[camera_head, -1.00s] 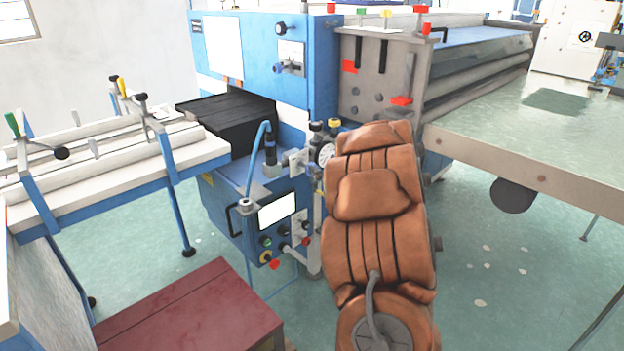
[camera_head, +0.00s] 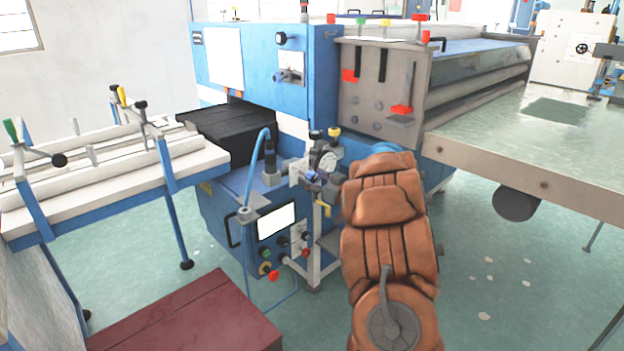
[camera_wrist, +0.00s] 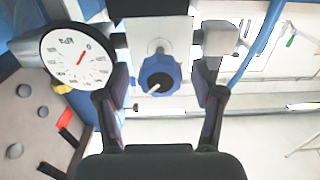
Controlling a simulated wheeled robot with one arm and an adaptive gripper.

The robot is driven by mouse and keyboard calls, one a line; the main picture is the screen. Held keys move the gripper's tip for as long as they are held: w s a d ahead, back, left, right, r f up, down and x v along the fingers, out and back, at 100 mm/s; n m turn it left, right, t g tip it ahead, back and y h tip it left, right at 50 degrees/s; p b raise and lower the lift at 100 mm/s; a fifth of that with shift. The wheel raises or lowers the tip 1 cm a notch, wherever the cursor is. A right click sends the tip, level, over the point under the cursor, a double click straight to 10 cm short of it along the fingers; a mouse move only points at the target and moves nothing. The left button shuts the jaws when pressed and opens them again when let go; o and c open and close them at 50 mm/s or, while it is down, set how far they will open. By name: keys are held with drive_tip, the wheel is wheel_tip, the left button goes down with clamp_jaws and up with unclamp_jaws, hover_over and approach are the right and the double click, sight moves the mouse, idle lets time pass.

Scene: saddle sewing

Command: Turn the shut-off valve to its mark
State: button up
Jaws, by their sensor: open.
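In the wrist view a round blue knob (camera_wrist: 158,74) with a pale pointer sits on a grey block. My gripper (camera_wrist: 163,80) is open, with one dark finger on each side of the blue knob. I cannot tell whether the fingers touch it. In the head view the gripper is small and hard to separate from the fittings. No mark is clearly readable.
A white dial gauge (camera_wrist: 78,56) is close to the left finger; it also shows in the head view (camera_head: 325,160). A control box with a bright screen (camera_head: 277,220) stands below. A roller table (camera_head: 110,170) is at left, and a long green-topped table (camera_head: 530,145) at right.

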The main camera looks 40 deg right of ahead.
drive_tip(key=shift+w, duration=0.35)
drive_tip(key=shift+c, duration=0.3)
drive_tip(key=c, duration=1.1)
